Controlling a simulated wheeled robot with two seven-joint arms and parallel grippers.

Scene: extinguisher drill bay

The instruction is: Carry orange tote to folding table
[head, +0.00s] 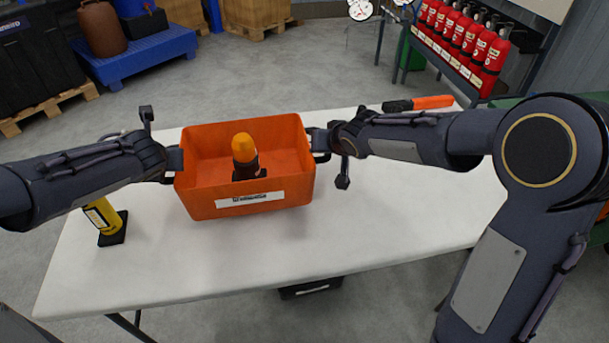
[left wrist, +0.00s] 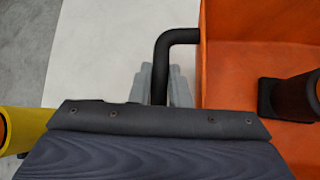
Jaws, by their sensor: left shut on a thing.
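The orange tote (head: 205,200) is upright over the white folding table (head: 270,255). I cannot tell whether its bottom touches the tabletop. A lamp with an orange dome (head: 244,148) and a dark base stands inside it. My left gripper (head: 176,163) is shut on the black handle at the tote's left side; the handle (left wrist: 160,70) and the tote's orange wall (left wrist: 225,80) show in the left wrist view. My right gripper (head: 318,143) is at the handle on the tote's right side, but its jaws are too small and covered to read.
A yellow item on a black base (head: 104,218) stands on the table's left part. A black and orange tool (head: 420,103) lies at the back right edge. The table's front and right are clear.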

